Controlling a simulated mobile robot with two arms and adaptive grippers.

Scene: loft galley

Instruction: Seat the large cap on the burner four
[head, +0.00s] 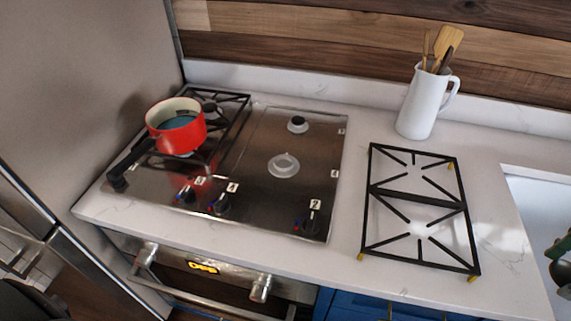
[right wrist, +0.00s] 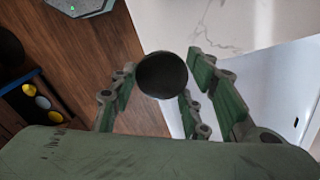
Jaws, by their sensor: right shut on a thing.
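The large cap (right wrist: 162,75), a round black disc, is between the green fingers of my right gripper (right wrist: 163,88) in the right wrist view. That gripper is shut on it. In the head view my right gripper (head: 562,250) shows only partly at the right edge, beside the sink and well right of the cooktop. An uncapped burner (head: 284,165), a pale ring, is bare at the front right of the cooktop. The burner behind it (head: 297,124) carries a small black cap. The small burner labels are too blurred to read surely. My left gripper is not in view.
A red pot (head: 176,126) stands on the left grate (head: 229,122). The removed black grate (head: 419,207) lies on the counter between cooktop (head: 262,205) and sink (head: 529,200). A white jug (head: 419,105) with utensils stands behind it. Knobs line the cooktop's front.

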